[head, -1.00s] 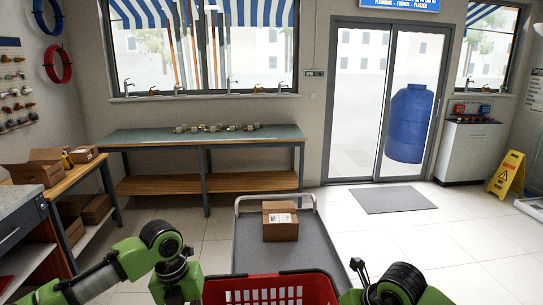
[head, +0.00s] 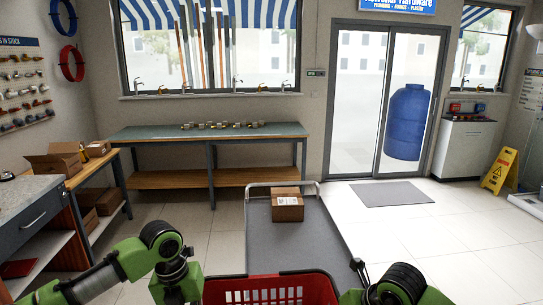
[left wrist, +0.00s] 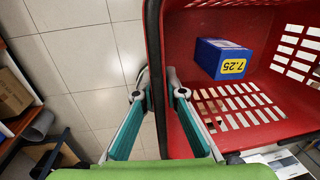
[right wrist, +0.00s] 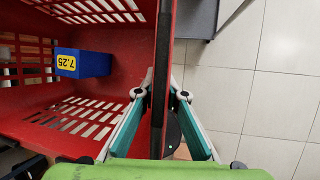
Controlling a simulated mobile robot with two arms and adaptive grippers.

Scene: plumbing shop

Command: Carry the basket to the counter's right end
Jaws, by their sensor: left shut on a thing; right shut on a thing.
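The red basket (head: 270,286) hangs in front of me at the bottom of the head view, between my two arms. In the left wrist view my left gripper (left wrist: 162,88) is shut on the basket's rim, one finger inside the wall and one outside. In the right wrist view my right gripper (right wrist: 163,88) is shut on the opposite rim the same way. A blue box with a yellow 7.25 label (left wrist: 222,59) lies in the basket; it also shows in the right wrist view (right wrist: 88,64). A grey-topped counter with a drawer (head: 28,212) stands at the left edge.
A flat grey cart (head: 300,240) with a cardboard box (head: 288,206) stands just ahead. A green-topped workbench (head: 160,134) holds fittings by the window. A wooden bench with boxes (head: 88,166) adjoins the counter. Tiled floor is open at right, with a yellow wet-floor sign (head: 499,172).

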